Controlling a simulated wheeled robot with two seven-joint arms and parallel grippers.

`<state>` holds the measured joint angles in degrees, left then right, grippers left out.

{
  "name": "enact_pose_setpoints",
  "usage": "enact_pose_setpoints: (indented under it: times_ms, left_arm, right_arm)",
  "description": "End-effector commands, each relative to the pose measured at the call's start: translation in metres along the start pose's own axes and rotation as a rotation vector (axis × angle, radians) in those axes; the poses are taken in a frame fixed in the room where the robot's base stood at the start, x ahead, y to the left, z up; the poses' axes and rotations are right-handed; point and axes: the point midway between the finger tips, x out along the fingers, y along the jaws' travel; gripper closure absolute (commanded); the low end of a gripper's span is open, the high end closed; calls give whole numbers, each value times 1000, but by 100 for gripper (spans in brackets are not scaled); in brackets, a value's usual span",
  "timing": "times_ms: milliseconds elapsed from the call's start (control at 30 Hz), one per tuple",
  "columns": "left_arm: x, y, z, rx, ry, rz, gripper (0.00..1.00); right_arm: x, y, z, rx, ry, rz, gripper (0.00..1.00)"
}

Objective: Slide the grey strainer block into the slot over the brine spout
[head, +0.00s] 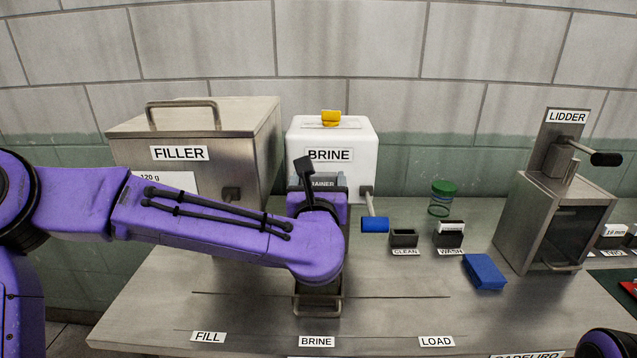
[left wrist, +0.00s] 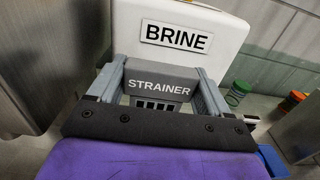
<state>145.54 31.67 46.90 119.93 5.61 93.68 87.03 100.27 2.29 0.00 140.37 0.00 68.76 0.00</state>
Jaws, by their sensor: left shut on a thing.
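The grey strainer block (left wrist: 160,78), lettered STRAINER, shows in the left wrist view between the two grey fingers of my left gripper (left wrist: 158,90). The gripper is shut on it. In the head view only a bit of the block (head: 325,183) shows past my left gripper (head: 318,180), in front of the white BRINE machine (head: 364,150). The block is close below the BRINE label. The slot and spout are hidden, so I cannot tell whether the block is in the slot. My right gripper is not in view.
The steel FILLER (head: 245,150) stands left of the BRINE machine. A blue-handled lever (head: 374,224) is close on its right. CLEAN (head: 403,238) and WASH (head: 449,234) holders, a green-lidded jar (head: 442,197), a blue block (head: 485,271) and the LIDDER (head: 540,220) stand further right.

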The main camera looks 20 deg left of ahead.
Motion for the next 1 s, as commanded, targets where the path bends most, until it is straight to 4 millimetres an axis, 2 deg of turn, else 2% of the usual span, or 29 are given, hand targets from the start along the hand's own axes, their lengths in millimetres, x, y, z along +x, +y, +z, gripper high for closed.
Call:
enact_pose_setpoints:
  times_ms: [1000]
  left_arm:
    - [0, 0, 0, 0, 0, 0, 52]
  right_arm:
    - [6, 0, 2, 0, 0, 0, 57]
